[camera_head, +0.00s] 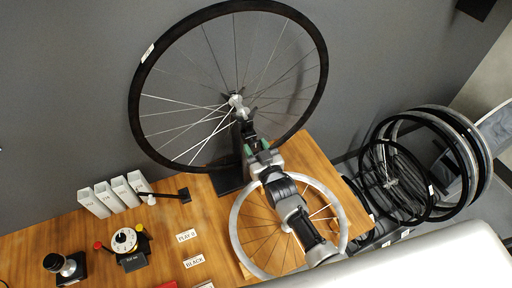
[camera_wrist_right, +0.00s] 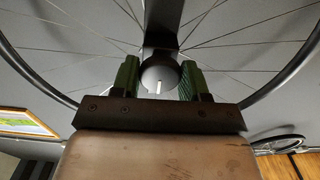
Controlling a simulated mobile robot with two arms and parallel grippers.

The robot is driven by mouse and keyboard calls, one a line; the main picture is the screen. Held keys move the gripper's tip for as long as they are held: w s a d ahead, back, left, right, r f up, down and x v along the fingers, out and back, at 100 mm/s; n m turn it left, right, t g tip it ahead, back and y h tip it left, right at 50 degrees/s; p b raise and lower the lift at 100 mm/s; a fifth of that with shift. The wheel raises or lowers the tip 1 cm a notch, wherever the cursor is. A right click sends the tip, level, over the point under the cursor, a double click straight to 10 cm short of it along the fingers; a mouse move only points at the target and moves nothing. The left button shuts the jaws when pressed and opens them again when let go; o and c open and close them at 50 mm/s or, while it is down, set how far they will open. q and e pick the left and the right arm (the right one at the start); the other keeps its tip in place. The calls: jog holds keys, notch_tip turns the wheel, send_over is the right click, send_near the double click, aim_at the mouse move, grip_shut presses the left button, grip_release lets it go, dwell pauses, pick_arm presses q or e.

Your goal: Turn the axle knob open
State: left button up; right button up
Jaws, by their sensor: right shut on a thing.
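The axle knob (camera_wrist_right: 160,76) is a round grey knob with a white mark pointing down in the right wrist view. It sits at the hub of the large black-rimmed wheel (camera_head: 131,102), which stands upright in a black stand (camera_head: 228,180). My right gripper (camera_head: 250,143) reaches up to the hub from below. In the right wrist view its green fingers (camera_wrist_right: 159,80) lie on both sides of the knob, shut on it. In the head view the gripper hides the knob. My left gripper is not in view.
A silver-rimmed wheel (camera_head: 236,235) lies flat on the wooden table (camera_head: 150,220) under my right arm. Several white boxes (camera_head: 94,203), a dial device (camera_head: 124,240) and labels (camera_head: 187,236) are at the left. More wheels (camera_head: 480,165) lean at the right.

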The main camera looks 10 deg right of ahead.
jog(key=o, duration=0.9)
jog(key=s+d+b, duration=0.1)
jog(key=s+d, duration=0.1)
jog(key=s, duration=0.8)
jog(key=shift+s, duration=0.3)
